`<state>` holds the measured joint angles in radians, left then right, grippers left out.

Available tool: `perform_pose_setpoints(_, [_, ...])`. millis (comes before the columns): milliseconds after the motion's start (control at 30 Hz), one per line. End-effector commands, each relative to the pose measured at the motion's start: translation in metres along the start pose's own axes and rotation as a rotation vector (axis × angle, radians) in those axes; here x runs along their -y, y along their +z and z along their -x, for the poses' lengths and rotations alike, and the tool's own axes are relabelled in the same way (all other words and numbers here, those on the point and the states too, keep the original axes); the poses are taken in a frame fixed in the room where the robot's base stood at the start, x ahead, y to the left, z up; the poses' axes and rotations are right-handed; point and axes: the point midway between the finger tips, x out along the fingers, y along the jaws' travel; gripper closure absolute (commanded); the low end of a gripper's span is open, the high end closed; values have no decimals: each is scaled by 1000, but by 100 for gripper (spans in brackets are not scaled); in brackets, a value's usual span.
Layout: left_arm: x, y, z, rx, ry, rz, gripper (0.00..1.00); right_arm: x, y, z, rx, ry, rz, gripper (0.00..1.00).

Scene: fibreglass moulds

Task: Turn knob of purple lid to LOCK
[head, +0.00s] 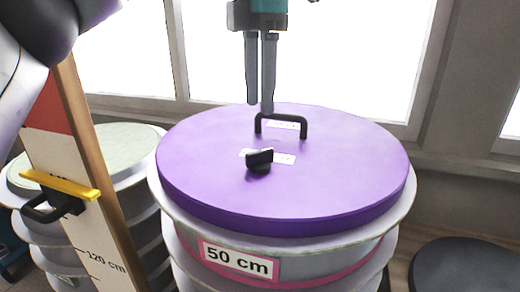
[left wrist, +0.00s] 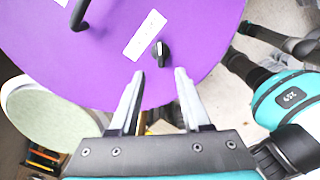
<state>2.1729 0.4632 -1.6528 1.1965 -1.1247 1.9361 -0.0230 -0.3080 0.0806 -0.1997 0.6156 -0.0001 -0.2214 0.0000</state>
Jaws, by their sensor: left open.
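The purple lid (head: 330,175) lies on top of a ribbed grey mould (head: 330,258) labelled "50 cm". A black knob (head: 260,160) stands near the lid's middle, beside a white label (head: 284,158) whose writing is too small to read. A black loop handle (head: 303,124) rises behind it.
A measuring board (head: 75,180) with a yellow slider (head: 60,186) stands left of the mould. Another mould with a pale green top (head: 125,137) is behind it. A dark round seat (head: 465,268) is at lower right. Bright windows (head: 350,60) are behind.

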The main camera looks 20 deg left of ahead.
Motion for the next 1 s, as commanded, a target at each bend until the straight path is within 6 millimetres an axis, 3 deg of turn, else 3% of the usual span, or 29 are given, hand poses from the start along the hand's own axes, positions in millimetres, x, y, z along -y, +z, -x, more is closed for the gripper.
perform_pose_setpoints(300, [0,-1,-54,-2,-2,-1,52,-1,-8,2,-12,1,1,50])
perform_pose_setpoints(500, [0,-1,-80,-1,-2,0,52,-1,-9,6,-14,1,1,50])
perform_pose_setpoints(933, [0,0,-91,1,-1,1,52,-1,-10,6,-15,1,1,50])
perform_pose_setpoints(1000, [0,0,-91,1,-1,1,59,-1,-10,6,-16,1,1,50])
